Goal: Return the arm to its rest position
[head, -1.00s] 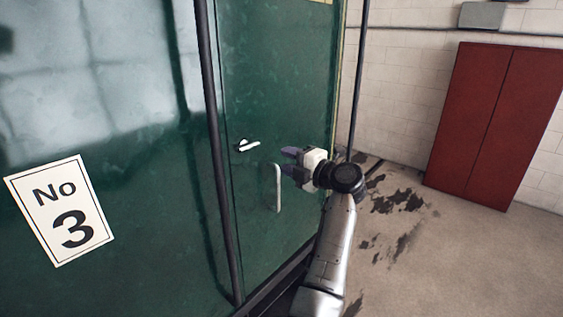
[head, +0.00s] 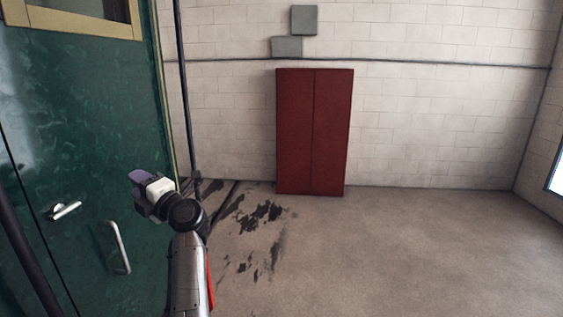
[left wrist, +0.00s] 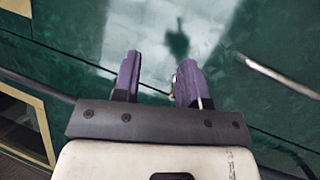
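My left gripper (head: 138,190) is in front of the green door, up and to the right of its handles in the head view. Its arm reaches up from the bottom edge. In the left wrist view the two purple fingers of the left gripper (left wrist: 157,78) stand apart, with no object held between them. The green door (head: 100,165) carries a lever handle (head: 64,210) and a bar handle (head: 119,248). The gripper looks clear of both handles. My right gripper is not in view.
A dark pole (head: 184,90) stands beside the door edge. A red cabinet (head: 300,130) stands against the white brick wall (head: 430,120). Grey boxes (head: 304,20) hang above it. The floor (head: 400,245) is open to the right, with dark stains near the arm.

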